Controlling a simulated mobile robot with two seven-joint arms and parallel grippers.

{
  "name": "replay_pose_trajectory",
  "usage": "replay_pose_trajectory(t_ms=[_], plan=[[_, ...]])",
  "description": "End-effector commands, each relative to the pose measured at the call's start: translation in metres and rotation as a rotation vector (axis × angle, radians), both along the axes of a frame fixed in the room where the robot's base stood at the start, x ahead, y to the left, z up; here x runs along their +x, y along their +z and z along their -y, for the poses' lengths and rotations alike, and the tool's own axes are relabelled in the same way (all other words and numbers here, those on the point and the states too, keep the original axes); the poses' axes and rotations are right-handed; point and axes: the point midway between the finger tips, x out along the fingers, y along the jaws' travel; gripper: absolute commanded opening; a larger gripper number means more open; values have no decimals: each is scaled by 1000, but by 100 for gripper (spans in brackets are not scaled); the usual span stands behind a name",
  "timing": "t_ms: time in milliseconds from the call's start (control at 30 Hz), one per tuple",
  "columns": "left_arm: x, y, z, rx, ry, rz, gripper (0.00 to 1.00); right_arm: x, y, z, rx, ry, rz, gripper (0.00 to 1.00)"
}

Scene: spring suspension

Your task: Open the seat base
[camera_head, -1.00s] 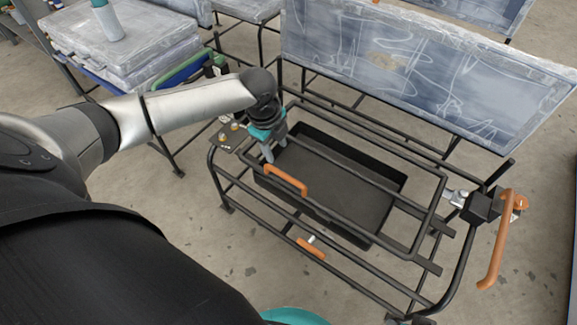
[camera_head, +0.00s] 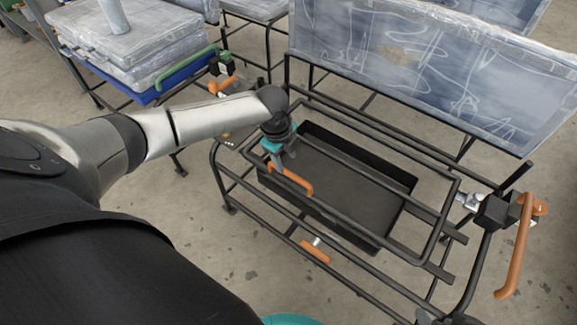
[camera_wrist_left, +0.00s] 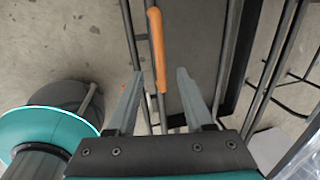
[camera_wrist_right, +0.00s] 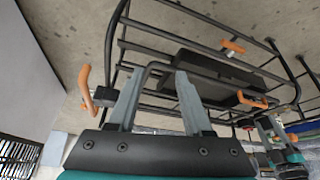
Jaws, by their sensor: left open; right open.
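The seat base is a black tubular frame (camera_head: 408,251) lying flat over a dark tray (camera_head: 350,190), with an orange handle (camera_head: 291,181) on its front bar. My left gripper (camera_head: 281,160) is open at the handle's left end. In the left wrist view the same handle (camera_wrist_left: 157,50) runs between and ahead of the open fingers (camera_wrist_left: 160,75), with a gap to each. My right gripper (camera_wrist_right: 157,82) is open and empty; in its wrist view a black frame bar passes near its fingertips. In the head view it is mostly out of frame at the bottom.
A second orange handle (camera_head: 315,251) sits on the lower front rail, and a large one (camera_head: 515,245) at the right end. The wrapped blue backrest (camera_head: 430,70) stands behind. Wrapped seats (camera_head: 140,45) are stacked at upper left. The floor in front is clear.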

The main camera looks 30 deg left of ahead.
Motion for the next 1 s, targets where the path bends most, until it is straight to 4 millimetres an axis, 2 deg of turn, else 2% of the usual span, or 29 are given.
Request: replay_pose_trajectory(t_ms=[233, 600, 1000], plan=[[4, -23, 0, 0, 1, -1, 52, 18, -2, -21, 63, 34, 155, 50], [7, -40, 1, 0, 0, -1, 52, 38, -3, -47, 151, 67, 344, 50], [11, -59, 1, 0, 0, 0, 52, 50, 2, -73, 254, 84, 543, 50]])
